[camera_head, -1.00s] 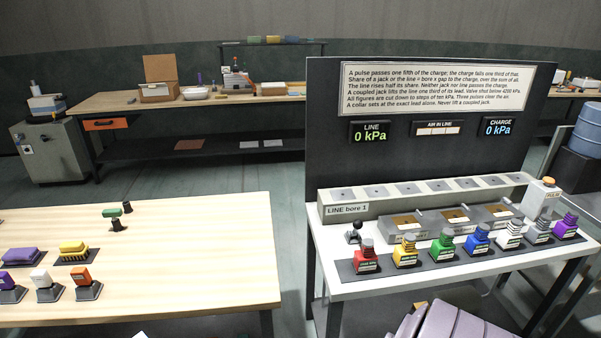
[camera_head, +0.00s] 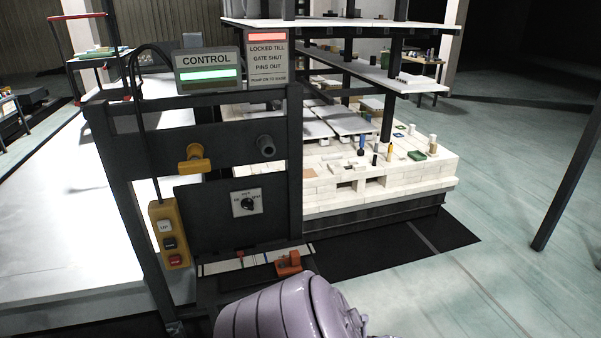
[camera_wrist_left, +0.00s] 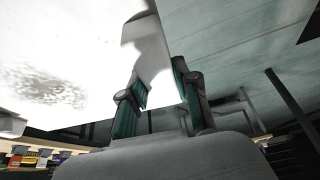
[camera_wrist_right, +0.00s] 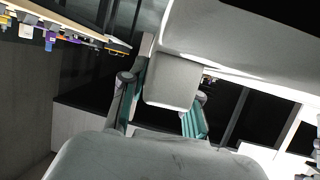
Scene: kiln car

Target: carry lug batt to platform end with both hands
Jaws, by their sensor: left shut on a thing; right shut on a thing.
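The lug batt shows only in the wrist views. In the left wrist view it is a broad pale slab (camera_wrist_left: 70,60) filling the upper left, with a grey lug (camera_wrist_left: 152,60) running down between the fingers. My left gripper (camera_wrist_left: 160,92) is shut on that lug. In the right wrist view the slab (camera_wrist_right: 240,45) comes in from the upper right, and its squared lug (camera_wrist_right: 172,82) sits between the fingers. My right gripper (camera_wrist_right: 164,98) is shut on this lug. Neither gripper shows in the head view, so the batt's tilt and height cannot be told there.
A control frame (camera_head: 296,170) stands ahead, with a yellow handle (camera_head: 194,160), dial (camera_head: 247,204) and hanging button pendant (camera_head: 168,232). Behind it is the kiln car (camera_head: 380,190) with shelves and small pieces. A long white platform (camera_head: 60,235) lies left. Floor at right (camera_head: 470,290) is clear.

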